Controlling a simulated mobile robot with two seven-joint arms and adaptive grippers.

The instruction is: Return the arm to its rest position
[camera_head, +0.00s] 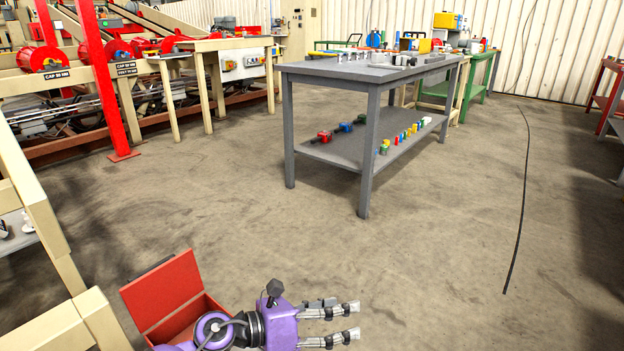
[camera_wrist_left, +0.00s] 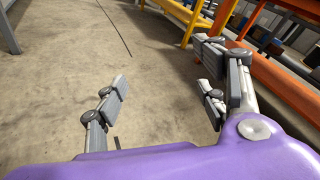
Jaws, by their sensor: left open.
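My left gripper (camera_head: 354,322) is in the lower middle of the head view, with its purple body and two grey fingers pointing right. The fingers are apart and nothing is between them. In the left wrist view the gripper (camera_wrist_left: 165,100) shows both fingers spread, with bare concrete floor between and beyond them. The left arm comes in from the bottom left, in front of an open red box (camera_head: 163,292). My right gripper is in neither view.
A grey workbench (camera_head: 345,75) with parts on its top and lower shelf stands ahead. A red post (camera_head: 98,80) and machinery are at left; a beige frame (camera_head: 35,190) is near left. A dark cable (camera_head: 521,195) lies on the floor at right. The middle floor is clear.

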